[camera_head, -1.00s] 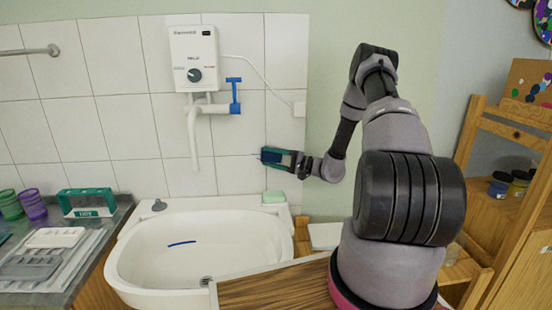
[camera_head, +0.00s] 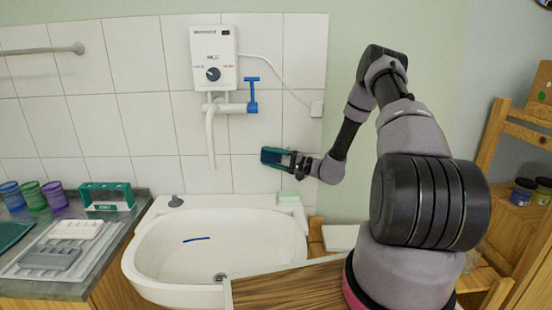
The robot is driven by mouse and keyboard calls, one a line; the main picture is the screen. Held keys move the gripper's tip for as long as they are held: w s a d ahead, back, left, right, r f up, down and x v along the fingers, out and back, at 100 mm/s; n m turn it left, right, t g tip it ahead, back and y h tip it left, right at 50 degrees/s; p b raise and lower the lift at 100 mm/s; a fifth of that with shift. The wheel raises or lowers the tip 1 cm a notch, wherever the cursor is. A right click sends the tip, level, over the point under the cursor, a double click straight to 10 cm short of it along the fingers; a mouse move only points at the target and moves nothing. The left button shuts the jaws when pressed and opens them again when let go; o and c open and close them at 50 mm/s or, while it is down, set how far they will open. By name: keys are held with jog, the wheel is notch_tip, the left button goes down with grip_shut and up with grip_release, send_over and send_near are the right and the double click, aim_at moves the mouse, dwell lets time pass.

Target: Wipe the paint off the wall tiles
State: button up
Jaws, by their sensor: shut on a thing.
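The white wall tiles (camera_head: 145,128) cover the wall behind the sink. I cannot make out any paint on the tiles in view; the patch behind my gripper is hidden. My gripper (camera_head: 291,160) is shut on a teal and dark block (camera_head: 272,156), perhaps a wiper or sponge. It holds the block at the lower right tiles, above the sink's back right corner. I cannot tell whether the block touches the wall. A thin blue streak (camera_head: 197,239) lies in the white sink (camera_head: 255,243).
A water heater (camera_head: 213,58) with a blue-handled tap (camera_head: 252,96) and spout hangs left of my gripper. A pale green bar (camera_head: 288,196) lies on the sink's rim below. Cups (camera_head: 34,196), a teal frame (camera_head: 107,206) and trays stand on the left counter.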

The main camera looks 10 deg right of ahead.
jog(key=shift+w+a+r, duration=0.1)
jog(key=shift+w+a, duration=0.15)
jog(key=shift+a, duration=0.3)
jog(key=shift+r, duration=0.4)
jog(key=shift+s+d, duration=0.3)
jog(key=shift+d, duration=0.6)
jog(key=shift+s+d, duration=0.25)
jog(key=shift+d, duration=0.65)
jog(key=shift+s+d, duration=0.65)
jog(key=shift+d, duration=2.8)
jog(key=shift+w+a+f, duration=0.1)
jog(key=shift+w+a, duration=0.25)
jog(key=shift+a, duration=1.4)
jog(key=shift+w+a+r, duration=0.1)
jog(key=shift+w+a, duration=0.3)
jog(key=shift+a, duration=1.4)
jog(key=shift+w+a+f, duration=0.1)
jog(key=shift+w+a, duration=0.25)
jog(key=shift+a, duration=1.4)
jog(key=s+a, duration=0.1)
jog(key=s, duration=0.5)
